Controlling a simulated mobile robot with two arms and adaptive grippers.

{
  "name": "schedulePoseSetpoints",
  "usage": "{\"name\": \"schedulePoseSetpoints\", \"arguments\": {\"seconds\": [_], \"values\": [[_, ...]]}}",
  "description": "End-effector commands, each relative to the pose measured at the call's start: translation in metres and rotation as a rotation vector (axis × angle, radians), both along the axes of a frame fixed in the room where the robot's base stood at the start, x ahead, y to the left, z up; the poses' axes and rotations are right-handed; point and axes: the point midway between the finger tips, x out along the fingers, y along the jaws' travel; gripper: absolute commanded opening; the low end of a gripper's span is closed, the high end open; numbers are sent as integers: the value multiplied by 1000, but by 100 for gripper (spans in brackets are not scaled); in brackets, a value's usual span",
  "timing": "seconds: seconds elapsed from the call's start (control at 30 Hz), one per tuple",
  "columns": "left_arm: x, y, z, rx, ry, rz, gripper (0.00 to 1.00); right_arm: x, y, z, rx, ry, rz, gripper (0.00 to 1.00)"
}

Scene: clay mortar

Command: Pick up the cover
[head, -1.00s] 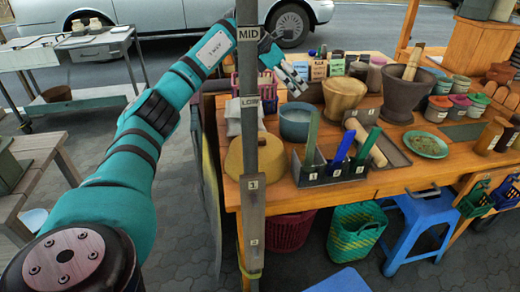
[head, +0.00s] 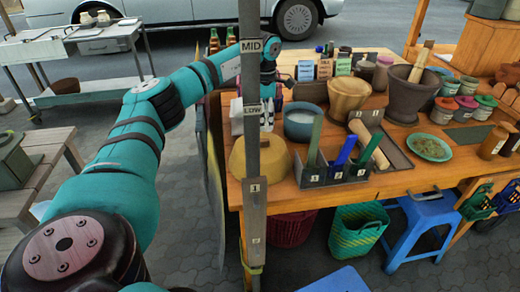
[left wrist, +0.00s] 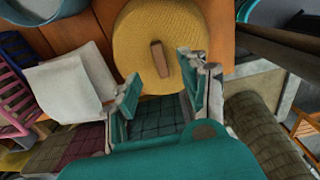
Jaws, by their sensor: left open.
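The cover is a round, yellow-tan woven lid (head: 275,163) at the left front of the wooden table, partly hidden behind the grey post in the head view. In the left wrist view the cover (left wrist: 135,35) is seen from above, with a brown wooden handle (left wrist: 159,58) at its middle. My left gripper (head: 268,116) is above and behind the cover, partly hidden by the post. In the left wrist view its open fingers (left wrist: 158,75) point at the cover, with the handle lying between and just beyond the tips. No contact shows. My right gripper is not in view.
The grey post (head: 252,150) stands in front of the cover. A blue-grey bowl (head: 302,122) is beside it, and a holder with upright strips (head: 340,172) is to its right. A white bag (left wrist: 65,82) lies close by in the left wrist view. Mortars stand farther right.

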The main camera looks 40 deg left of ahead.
Motion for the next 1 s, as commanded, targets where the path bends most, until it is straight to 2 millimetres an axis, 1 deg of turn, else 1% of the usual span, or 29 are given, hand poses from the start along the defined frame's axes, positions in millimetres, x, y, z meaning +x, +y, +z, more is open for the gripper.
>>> {"name": "schedulePoseSetpoints", "arguments": {"seconds": [0.03, 0.1, 0.37, 0.6, 0.73, 0.93, 0.97, 1.0], "values": [[-1, 0, -9, 0, 3, 0, 44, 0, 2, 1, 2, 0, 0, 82], [0, 0, -19, 0, 1, 0, 44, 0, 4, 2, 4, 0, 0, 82], [-1, 1, -38, -1, 2, 1, 44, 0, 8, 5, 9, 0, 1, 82], [-2, 4, -73, -1, 2, -1, 44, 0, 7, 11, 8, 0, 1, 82], [-1, 4, -81, -1, -1, -1, 44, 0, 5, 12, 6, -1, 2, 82], [-1, 4, -82, -1, -2, -1, 44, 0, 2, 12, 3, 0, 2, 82], [-1, 4, -82, -1, -2, -1, 43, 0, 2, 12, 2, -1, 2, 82], [-1, 4, -82, -1, -2, -1, 38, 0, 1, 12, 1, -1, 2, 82]]}}
